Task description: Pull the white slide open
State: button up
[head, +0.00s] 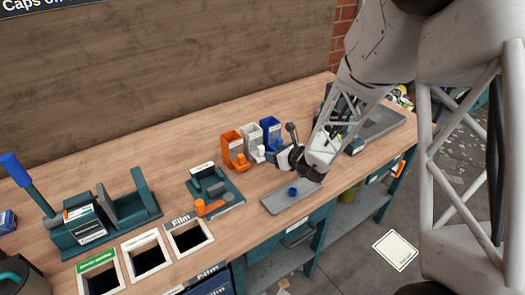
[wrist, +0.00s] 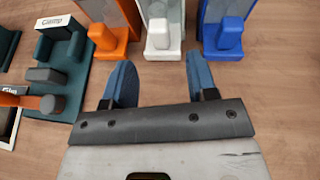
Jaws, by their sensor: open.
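The white slide (head: 258,153) is the low front part with a rounded knob on the white dispenser (head: 249,134), which stands between an orange and a blue one. In the wrist view the white slide (wrist: 158,40) lies just beyond my fingertips, roughly centred between them. My gripper (head: 272,157) is just in front of the dispensers in the head view. In the wrist view my gripper (wrist: 160,72) is open, with two blue fingers apart and only bare table between them. The fingers do not touch the slide's knob.
The orange slide (wrist: 105,40) and blue slide (wrist: 222,40) flank the white one closely. A clamp fixture (head: 215,190) stands to the left. A grey tray (head: 275,203) holding a blue cap (head: 292,191) lies near the front edge. Framed openings (head: 190,236) are at the front left.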

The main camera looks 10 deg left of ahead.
aim_at(263, 150)
jog(key=shift+x, duration=3.7)
jog(key=shift+c, duration=0.2)
grip_shut()
